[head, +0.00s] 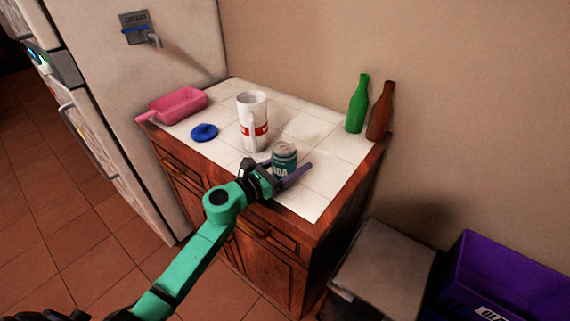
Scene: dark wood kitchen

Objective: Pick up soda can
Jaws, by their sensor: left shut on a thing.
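The soda can (284,154) is teal with a grey top and stands near the front right part of the tiled counter (313,198). My left gripper (282,176) reaches in from the lower left and is shut on the can. One purple finger shows along the can's right front side; the other finger is mostly hidden. The can looks upright. I cannot tell whether its base touches the tiles. My right gripper is not in view.
A blue lid-like thing (204,132) and a pink tray (180,105) lie left. Green (357,105) and brown (380,112) bottles stand back right. A purple crate (510,275) is on the floor.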

